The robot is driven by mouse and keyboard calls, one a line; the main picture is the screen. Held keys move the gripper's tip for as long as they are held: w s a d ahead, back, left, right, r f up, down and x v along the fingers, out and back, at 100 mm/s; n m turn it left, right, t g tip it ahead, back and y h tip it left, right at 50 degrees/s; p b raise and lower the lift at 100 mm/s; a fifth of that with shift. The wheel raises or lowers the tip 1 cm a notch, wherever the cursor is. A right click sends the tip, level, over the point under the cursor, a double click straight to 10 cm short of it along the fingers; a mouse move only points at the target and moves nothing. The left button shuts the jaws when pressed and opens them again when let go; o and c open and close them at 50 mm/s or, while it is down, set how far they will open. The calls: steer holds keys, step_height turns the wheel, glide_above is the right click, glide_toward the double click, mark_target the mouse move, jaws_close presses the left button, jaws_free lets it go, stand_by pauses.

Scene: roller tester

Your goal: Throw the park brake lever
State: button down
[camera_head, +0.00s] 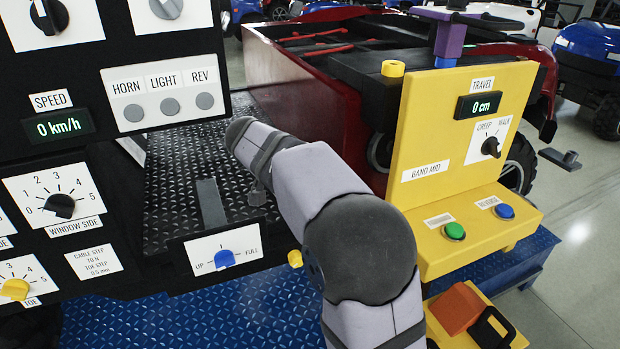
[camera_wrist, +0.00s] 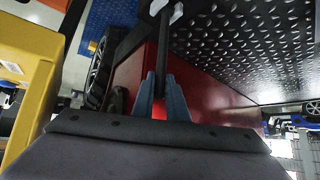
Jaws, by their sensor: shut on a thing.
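In the wrist view, my gripper (camera_wrist: 161,80) has its two blue-grey fingers closed in on a dark upright bar (camera_wrist: 161,55), which appears to be the park brake lever. The bar runs between the fingertips and has a grey piece at its upper end. A red patch shows between the lower parts of the fingers. In the head view, my arm reaches to the upper left over the dark tread-plate floor (camera_head: 185,180). The fingers and the hold on the lever cannot be made out there. No label for the lever is readable.
A dark control panel (camera_head: 140,155) with knobs and displays stands left, reading 0 km/h. A yellow travel panel (camera_head: 430,140) reading 0 cm stands right, close to my arm. The red vehicle body (camera_head: 300,100) lies behind. A small panel with a blue knob (camera_head: 225,258) is below.

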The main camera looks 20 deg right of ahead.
steer(key=shift+w+a+r, duration=0.3)
steer(key=shift+r, duration=0.15)
steer(key=c, duration=1.7)
jaws_free()
steer(key=shift+o, duration=0.3)
steer(key=shift+s+f, duration=0.1)
steer(key=shift+s, duration=0.05)
steer(key=shift+f, duration=0.1)
steer(key=v, duration=0.7)
steer(key=shift+b, duration=0.4)
steer(key=shift+s, duration=0.1)
